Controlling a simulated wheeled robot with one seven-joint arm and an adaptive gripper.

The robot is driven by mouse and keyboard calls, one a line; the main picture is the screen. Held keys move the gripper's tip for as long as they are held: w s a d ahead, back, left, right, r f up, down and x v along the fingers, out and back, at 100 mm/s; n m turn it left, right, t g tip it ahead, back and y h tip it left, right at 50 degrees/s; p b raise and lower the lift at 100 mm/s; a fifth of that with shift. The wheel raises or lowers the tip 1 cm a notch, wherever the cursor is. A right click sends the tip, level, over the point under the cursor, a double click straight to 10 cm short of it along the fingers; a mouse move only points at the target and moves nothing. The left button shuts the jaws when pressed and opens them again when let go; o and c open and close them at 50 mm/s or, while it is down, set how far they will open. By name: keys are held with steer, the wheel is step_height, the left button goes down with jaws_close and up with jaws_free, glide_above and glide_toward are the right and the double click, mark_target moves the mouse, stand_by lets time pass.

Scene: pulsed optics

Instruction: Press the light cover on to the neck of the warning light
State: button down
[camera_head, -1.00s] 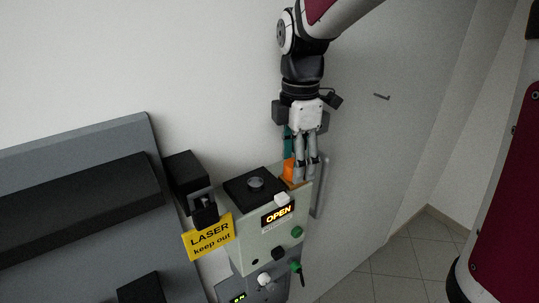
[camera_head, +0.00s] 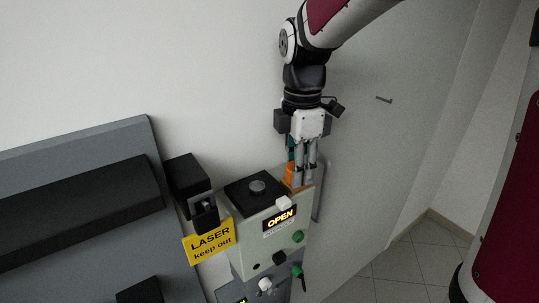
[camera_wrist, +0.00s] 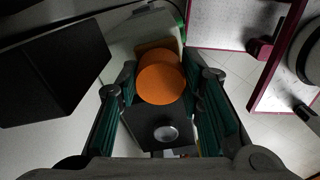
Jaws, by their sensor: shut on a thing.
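The orange light cover (camera_head: 290,173) is between the fingers of my gripper (camera_head: 304,182), at the back right of the top of a pale green box. In the wrist view the cover (camera_wrist: 160,84) is a round orange disc, and my gripper (camera_wrist: 162,90) is shut on it. A round grey stub (camera_head: 258,187) stands in a black square plate on the box top; it looks like the neck of the warning light. It also shows in the wrist view (camera_wrist: 166,132), apart from the cover. The underside of the cover is hidden.
A grey door with a long handle (camera_head: 322,190) is close on the right.

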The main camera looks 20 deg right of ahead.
steer(key=shift+r+p, duration=1.15)
steer(key=shift+r, duration=1.95)
